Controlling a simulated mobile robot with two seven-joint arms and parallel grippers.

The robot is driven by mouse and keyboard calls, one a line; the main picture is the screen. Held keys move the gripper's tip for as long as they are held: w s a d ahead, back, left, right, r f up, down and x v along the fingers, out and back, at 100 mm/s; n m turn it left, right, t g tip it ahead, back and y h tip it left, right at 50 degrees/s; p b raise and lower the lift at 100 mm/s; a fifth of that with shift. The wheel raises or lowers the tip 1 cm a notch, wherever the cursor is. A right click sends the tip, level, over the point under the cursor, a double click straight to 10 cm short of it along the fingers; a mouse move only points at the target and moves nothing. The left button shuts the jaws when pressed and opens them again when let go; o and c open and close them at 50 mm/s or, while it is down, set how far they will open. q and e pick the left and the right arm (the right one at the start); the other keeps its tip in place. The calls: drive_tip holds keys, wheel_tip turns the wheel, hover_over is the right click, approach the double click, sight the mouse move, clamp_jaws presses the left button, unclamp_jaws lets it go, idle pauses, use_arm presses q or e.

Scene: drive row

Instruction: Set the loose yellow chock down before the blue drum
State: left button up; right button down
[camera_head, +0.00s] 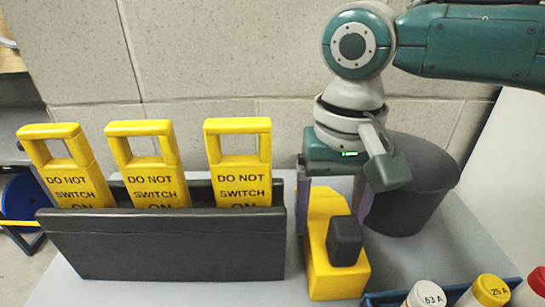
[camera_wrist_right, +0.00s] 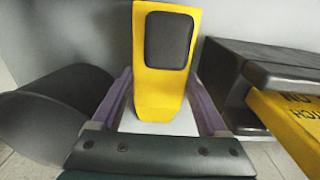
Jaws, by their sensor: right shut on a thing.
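The yellow chock (camera_head: 318,255), with a dark grey pad (camera_head: 344,241) on its face, is in the middle right of the head view. My right gripper (camera_head: 334,214) comes down over it from above and is shut on it, one finger on each side. The right wrist view also shows the chock (camera_wrist_right: 158,90) between the fingers of the gripper (camera_wrist_right: 162,88). I cannot tell whether its base touches the grey table. A blue drum (camera_head: 20,196) shows partly at the far left edge, low behind the table. My left gripper is not in view.
A dark rack (camera_head: 165,249) holds three yellow "DO NOT SWITCH ON" tags (camera_head: 155,183) just left of the chock. A dark bin (camera_head: 405,195) stands behind my right gripper. A blue tray (camera_head: 392,298) with several capped cylinders (camera_head: 487,290) is at front right.

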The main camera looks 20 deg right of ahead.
drive_tip(key=shift+f, duration=0.1)
unclamp_jaws()
